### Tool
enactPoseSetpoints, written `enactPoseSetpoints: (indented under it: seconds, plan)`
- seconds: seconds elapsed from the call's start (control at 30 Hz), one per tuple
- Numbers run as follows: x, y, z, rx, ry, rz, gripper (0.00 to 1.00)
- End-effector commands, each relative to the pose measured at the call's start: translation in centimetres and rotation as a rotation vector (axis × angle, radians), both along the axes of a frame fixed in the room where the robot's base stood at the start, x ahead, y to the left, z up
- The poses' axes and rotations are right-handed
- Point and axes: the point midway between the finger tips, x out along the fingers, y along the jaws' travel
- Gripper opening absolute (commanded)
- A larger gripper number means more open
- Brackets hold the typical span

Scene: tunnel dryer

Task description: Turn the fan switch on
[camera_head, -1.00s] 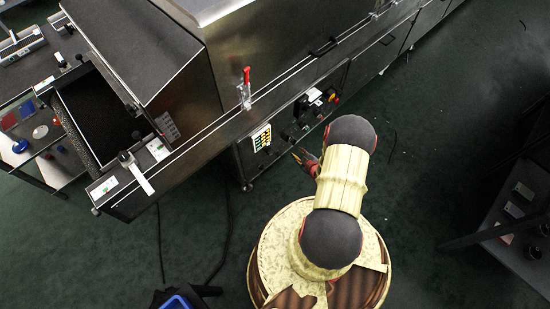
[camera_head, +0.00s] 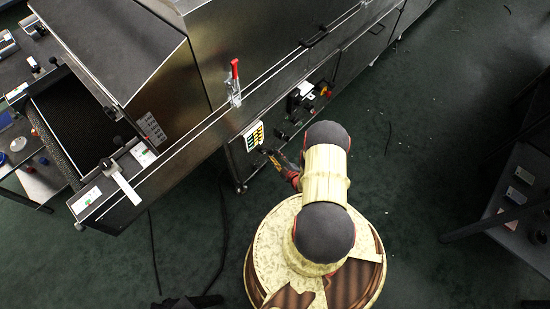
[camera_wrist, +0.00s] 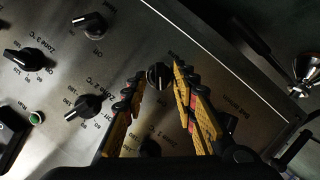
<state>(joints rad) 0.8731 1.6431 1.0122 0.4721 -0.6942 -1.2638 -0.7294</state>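The dark metal control panel (camera_wrist: 60,65) fills the wrist view, with its lettering upside down. My gripper is open, with one finger on each side of this knob. I cannot tell whether they touch it. Another dark knob (camera_wrist: 153,147) lies lower between the fingers, partly in shadow. In the head view my gripper (camera_head: 272,157) is at the machine's front panel, partly hidden by my arm.
Black zone temperature knobs (camera_wrist: 85,107) and (camera_wrist: 25,60), another black knob (camera_wrist: 92,25) and a green button (camera_wrist: 36,117) are left of my fingers. A dark lever (camera_wrist: 240,40) is at upper right. A red-handled clamp (camera_head: 235,85) stands on the machine's edge.

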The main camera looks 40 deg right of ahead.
Motion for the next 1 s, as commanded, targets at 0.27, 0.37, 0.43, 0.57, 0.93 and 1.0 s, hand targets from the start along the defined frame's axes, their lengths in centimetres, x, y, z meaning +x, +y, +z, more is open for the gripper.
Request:
enactPoseSetpoints:
  seconds: [0.27,0.37,0.43,0.57,0.93,1.0]
  plan:
    - [0.61,-0.07,-0.2,0.002,0.001,-0.001,0.28]
    - [0.6,-0.07,-0.19,0.002,0.001,-0.001,0.28]
    - [0.6,-0.07,-0.19,0.002,0.001,-0.001,0.24]
    - [0.6,-0.07,-0.2,0.002,0.001,-0.001,0.17]
    - [0.61,-0.09,-0.18,0.002,0.001,-0.001,0.0]
    - [0.61,-0.09,-0.18,0.001,0.001,0.0,0.0]
